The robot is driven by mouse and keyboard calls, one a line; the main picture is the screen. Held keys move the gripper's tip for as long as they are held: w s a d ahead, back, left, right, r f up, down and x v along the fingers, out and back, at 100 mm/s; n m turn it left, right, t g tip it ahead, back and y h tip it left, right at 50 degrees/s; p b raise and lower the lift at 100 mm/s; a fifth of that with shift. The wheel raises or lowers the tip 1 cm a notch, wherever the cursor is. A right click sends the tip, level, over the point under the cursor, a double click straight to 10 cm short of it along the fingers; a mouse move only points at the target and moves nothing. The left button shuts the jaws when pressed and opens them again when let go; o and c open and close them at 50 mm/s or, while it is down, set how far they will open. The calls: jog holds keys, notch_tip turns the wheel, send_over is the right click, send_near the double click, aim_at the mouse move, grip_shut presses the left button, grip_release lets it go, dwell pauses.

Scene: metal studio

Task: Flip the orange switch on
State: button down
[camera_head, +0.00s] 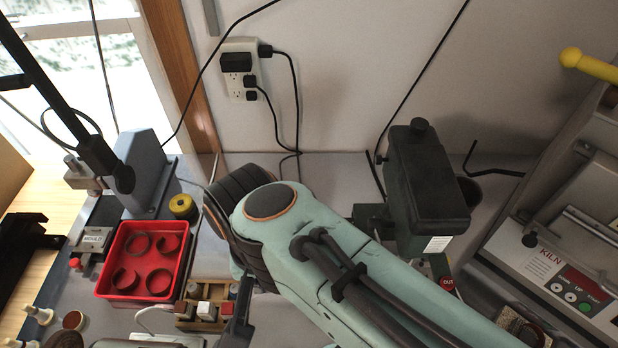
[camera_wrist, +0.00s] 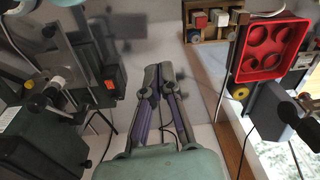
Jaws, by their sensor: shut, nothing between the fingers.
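A small orange switch (camera_wrist: 109,84) shows in the wrist view on the face of a dark box, left of my gripper. I cannot tell its position from this picture. My gripper (camera_wrist: 157,74) is shut and empty, its two dark fingers side by side in the middle of the wrist view. It is apart from the switch, with a gap between them. In the head view my arm covers the middle of the bench, and I cannot make out the orange switch there.
A red tray (camera_head: 108,283) with several round rings lies at the left, beside a wooden block rack (camera_head: 205,303). A dark green machine (camera_head: 427,185) stands right of my arm, and a kiln panel (camera_head: 560,275) is farther right. A wall outlet (camera_head: 241,70) has hanging cables.

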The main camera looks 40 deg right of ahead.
jog(key=w+d+f+m+g+h, duration=0.2)
jog(key=w+d+m, duration=0.2)
jog(key=d+m, duration=0.4)
jog(key=w+d+f+m+g+h, duration=0.1)
jog(key=w+d+m+g+h, duration=0.15)
jog(key=w+d+m, duration=0.6)
jog(key=s+f+m+g+h, duration=0.1)
jog(key=s+f+m+g, duration=0.1)
jog(key=s+f+g, duration=0.1)
notch_tip(320, 180, down, 3)
jog(key=shift+s+d+r+m, duration=0.2)
jog(key=shift+s+m, duration=0.15)
jog(key=shift+s, duration=0.3)
jog(key=shift+g, duration=0.25)
jog(key=x, duration=1)
jog(key=shift+s+f, duration=0.1)
jog(key=shift+s, duration=0.15)
notch_tip(320, 180, down, 2)
jog(key=shift+a+f, duration=0.15)
jog(key=shift+f, duration=0.7)
